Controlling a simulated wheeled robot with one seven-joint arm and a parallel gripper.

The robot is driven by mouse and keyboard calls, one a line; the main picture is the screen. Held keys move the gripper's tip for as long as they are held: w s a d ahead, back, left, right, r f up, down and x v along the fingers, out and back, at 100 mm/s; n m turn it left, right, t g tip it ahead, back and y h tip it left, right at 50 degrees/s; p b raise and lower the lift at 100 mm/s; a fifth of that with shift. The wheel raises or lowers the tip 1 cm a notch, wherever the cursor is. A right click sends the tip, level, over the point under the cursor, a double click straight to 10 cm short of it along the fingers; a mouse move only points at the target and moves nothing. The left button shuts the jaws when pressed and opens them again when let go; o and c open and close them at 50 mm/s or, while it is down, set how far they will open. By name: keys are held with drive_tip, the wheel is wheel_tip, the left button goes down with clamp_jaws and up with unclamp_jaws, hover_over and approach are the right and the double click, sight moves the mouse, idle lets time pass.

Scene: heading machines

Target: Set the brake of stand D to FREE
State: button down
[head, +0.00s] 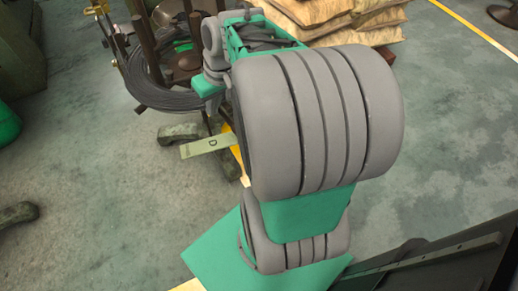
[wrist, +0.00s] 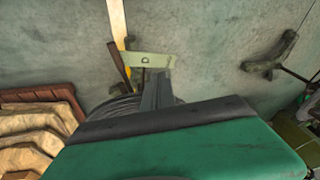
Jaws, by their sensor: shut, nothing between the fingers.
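Stand D carries a coil of grey wire (head: 150,95) between brown upright posts (head: 144,45), at upper left in the head view. A pale green plate lettered D (head: 208,146) sticks out low beside it. In the head view my arm hides the gripper.
Stacked tan sacks (head: 335,18) lie behind the stand; they also show in the wrist view (wrist: 30,135), on a brown pallet-like edge. A dark foot (head: 18,214) stands on the floor at left.

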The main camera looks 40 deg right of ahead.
drive_tip(key=s+d+f+m+t+y+b, duration=0.1)
drive_tip(key=s+d+f+b, duration=0.25)
drive_tip(key=d+f, duration=0.4)
drive_tip(key=s+d+f+t+b, duration=0.1)
drive_tip(key=s+d+f+b, duration=0.1)
drive_tip(key=d+f+b, duration=0.4)
drive_tip(key=s+d+f+m+t+y+b, duration=0.1)
drive_tip(key=s+d+f, duration=0.1)
drive_tip(key=d+f, duration=0.7)
drive_tip(key=w+a+f+b, duration=0.4)
drive_tip(key=w+a+f, duration=0.2)
drive_tip(key=f, duration=0.2)
drive_tip(key=shift+a+f+b, duration=0.15)
drive_tip(key=shift+f+b, duration=0.05)
drive_tip(key=shift+b, duration=0.15)
drive_tip(key=shift+s+a, duration=0.1)
drive_tip(key=shift+a, duration=0.05)
